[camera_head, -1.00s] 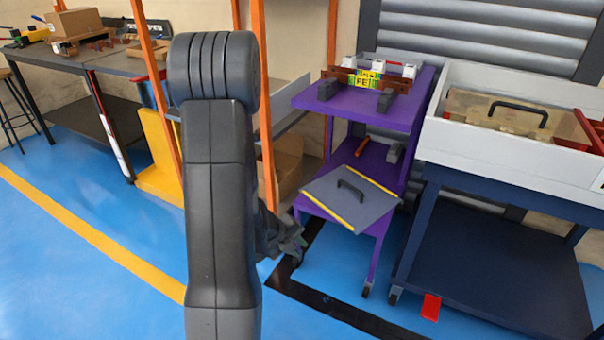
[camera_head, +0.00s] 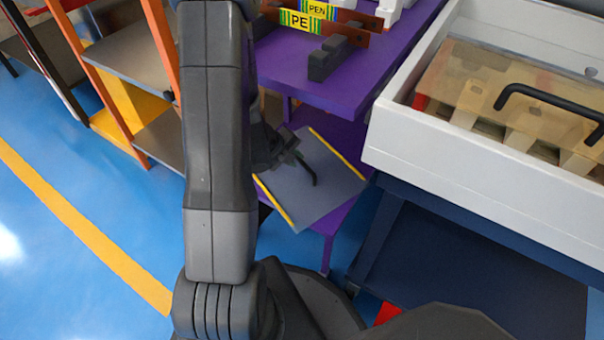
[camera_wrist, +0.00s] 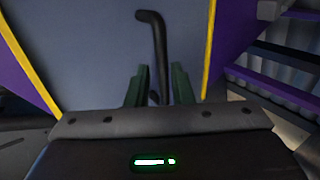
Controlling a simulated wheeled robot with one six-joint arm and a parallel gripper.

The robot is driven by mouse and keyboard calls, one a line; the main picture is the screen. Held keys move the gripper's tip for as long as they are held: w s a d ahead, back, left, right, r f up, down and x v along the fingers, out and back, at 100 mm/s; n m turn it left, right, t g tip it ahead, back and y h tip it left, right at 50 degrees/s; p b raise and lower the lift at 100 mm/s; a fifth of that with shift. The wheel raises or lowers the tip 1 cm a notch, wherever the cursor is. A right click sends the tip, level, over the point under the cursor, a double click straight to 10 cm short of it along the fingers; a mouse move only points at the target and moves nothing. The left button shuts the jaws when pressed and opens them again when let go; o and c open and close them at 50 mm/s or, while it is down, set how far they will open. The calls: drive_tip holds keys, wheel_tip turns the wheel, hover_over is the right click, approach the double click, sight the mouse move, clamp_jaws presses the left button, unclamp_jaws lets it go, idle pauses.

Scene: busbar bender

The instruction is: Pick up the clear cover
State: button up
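A flat grey-blue panel (camera_head: 310,195) with yellow edge strips and a black bar handle (camera_head: 307,170) lies on the purple cart's lower shelf. A see-through cover (camera_head: 480,80) with a black handle (camera_head: 550,105) lies in the white tray at right, over tan parts. My gripper (camera_head: 290,150) is by the grey panel's handle, partly hidden by my arm. In the wrist view my gripper (camera_wrist: 159,88) is open, with dark green fingers on either side of the handle (camera_wrist: 155,40); I cannot tell whether they touch it. The panel (camera_wrist: 100,50) fills the upper middle there.
The purple cart's top shelf (camera_head: 350,90) overhangs the panel and carries labelled busbars (camera_head: 310,20) and dark blocks (camera_head: 335,55). The white tray's wall (camera_head: 450,150) stands close at right.

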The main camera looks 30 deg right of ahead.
sight(300, 160)
drive_tip(key=b+x, duration=0.2)
drive_tip(key=x, duration=0.2)
drive_tip(key=shift+d+f, duration=0.1)
clamp_jaws()
drive_tip(key=shift+r, duration=0.25)
